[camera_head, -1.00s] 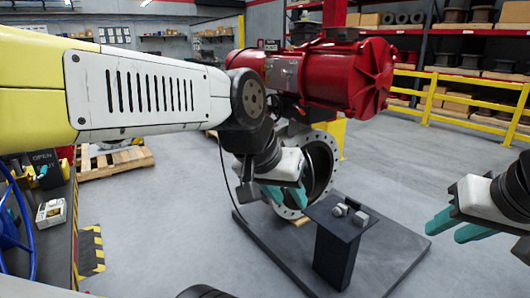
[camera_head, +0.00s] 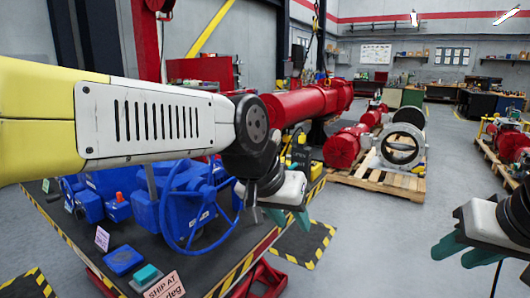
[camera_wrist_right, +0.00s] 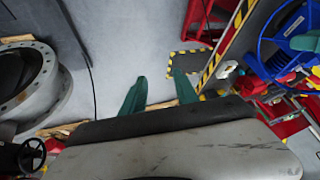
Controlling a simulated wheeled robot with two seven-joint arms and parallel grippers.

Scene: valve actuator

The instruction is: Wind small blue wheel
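A blue handwheel (camera_head: 190,207) with thin spokes stands upright on the side of a blue valve actuator on a dark bench at left. It also shows at the top right of the right wrist view (camera_wrist_right: 293,32). I cannot tell whether it is the small one. My left gripper (camera_head: 290,218), with teal fingers, is right of the wheel in the picture, apart from it, and appears open and empty. My left arm hides part of the actuator. My right gripper (camera_head: 465,252) is far right, open and empty; its parted fingers show in the right wrist view (camera_wrist_right: 160,90).
The bench (camera_head: 205,258) has a yellow-black striped edge. A blue box with a teal button (camera_head: 147,273) and a sign (camera_head: 165,287) stand at its front. A red cylinder (camera_head: 305,103) lies behind. A pallet (camera_head: 385,180) carries red actuators.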

